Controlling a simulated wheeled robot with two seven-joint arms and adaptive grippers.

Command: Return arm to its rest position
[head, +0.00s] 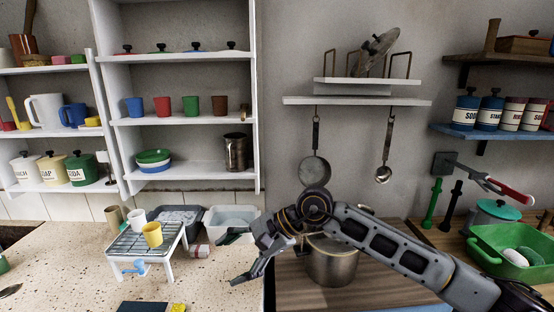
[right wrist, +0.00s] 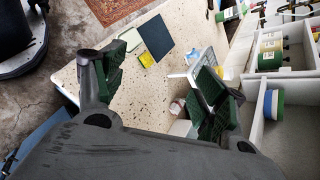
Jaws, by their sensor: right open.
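My right arm comes in from the right in the head view, in front of a large metal pot on the wooden counter. My right gripper (head: 240,258) is open and empty above the right end of the speckled stone counter (head: 70,265). In the right wrist view its two green-padded fingers (right wrist: 160,85) are spread wide, with the speckled counter below and nothing between them. My left gripper is not in view.
A small white rack (head: 181,247) holds a yellow cup (head: 152,234) and a white cup left of the gripper. Behind it stand a grey basin and a white basin (head: 231,220). The metal pot (head: 333,265) is close to the arm. A green tub (head: 490,262) stands at right.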

